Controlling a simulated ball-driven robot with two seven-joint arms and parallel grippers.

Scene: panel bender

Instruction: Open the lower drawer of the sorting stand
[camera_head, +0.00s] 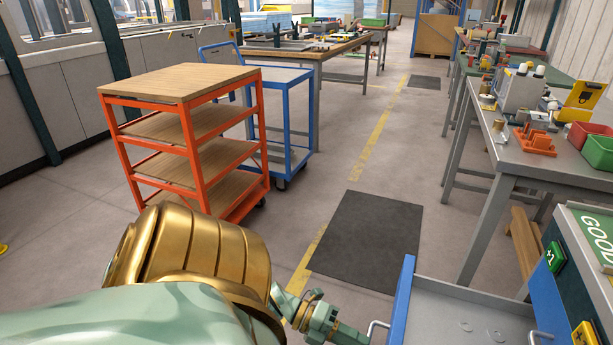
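The sorting stand (563,268) is at the lower right, with a "GOOD" label on top. A drawer stands out from it to the left, with a grey inside (440,300), a blue front (402,290) and a metal handle (375,328). Another handle (538,336) shows by the stand's face; I cannot tell which drawer is upper or lower. My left arm comes in from the lower left. Its gripper (335,330) is close to the left of the drawer front's handle, partly cut off; its fingers are unclear. My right gripper is not in view.
An orange shelf cart (180,88) and a blue cart (290,75) stand at left. A workbench (510,160) is at right. A dark mat (370,238) lies on open floor.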

